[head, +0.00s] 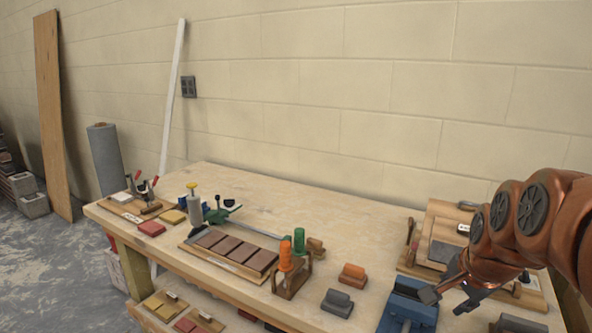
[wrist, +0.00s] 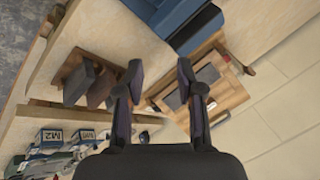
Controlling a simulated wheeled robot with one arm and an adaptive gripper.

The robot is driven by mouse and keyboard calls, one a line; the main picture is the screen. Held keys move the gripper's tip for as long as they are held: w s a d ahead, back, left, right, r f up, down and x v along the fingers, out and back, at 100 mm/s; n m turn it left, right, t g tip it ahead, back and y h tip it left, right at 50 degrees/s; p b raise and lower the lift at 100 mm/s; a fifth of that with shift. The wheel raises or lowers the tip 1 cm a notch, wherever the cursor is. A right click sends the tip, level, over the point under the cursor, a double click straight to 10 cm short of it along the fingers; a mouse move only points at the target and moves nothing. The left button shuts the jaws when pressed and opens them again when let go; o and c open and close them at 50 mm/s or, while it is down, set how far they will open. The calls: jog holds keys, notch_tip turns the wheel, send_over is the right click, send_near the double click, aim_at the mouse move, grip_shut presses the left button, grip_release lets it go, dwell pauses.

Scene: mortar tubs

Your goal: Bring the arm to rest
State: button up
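My copper-coloured arm comes in from the right in the head view. My gripper (head: 450,296) hangs over the right end of the workbench (head: 330,205), beside the blue block-like tool (head: 408,306). In the wrist view my gripper (wrist: 165,80) shows two dark fingers spread well apart, with nothing between them. Below the gap lie the bench edge and a wooden board (wrist: 222,97) with a grey plate. In the head view this board (head: 468,235) is partly hidden behind my arm.
Orange and green handled tools (head: 291,256) stand in a wooden rack near the bench front. A tray with brown tiles (head: 232,250), a grey block (head: 337,302) and an orange block (head: 352,275) lie nearby. The back middle of the bench is clear. A lower shelf (head: 190,313) holds more items.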

jog(key=s+a+f+n+g+y+b, duration=0.1)
jog(key=s+a+f+n+g+b, duration=0.25)
jog(key=s+a+f+n, duration=0.5)
jog(key=s+a+f+n+g+b, duration=0.2)
jog(key=s+a+f+n+g, duration=0.35)
jog(key=s+f, duration=0.6)
notch_tip(320, 180, up, 17)
jog(key=s+t+p, duration=0.1)
jog(key=p, duration=1.3)
jog(key=shift+s+t, duration=0.2)
jog(key=shift+t, duration=0.2)
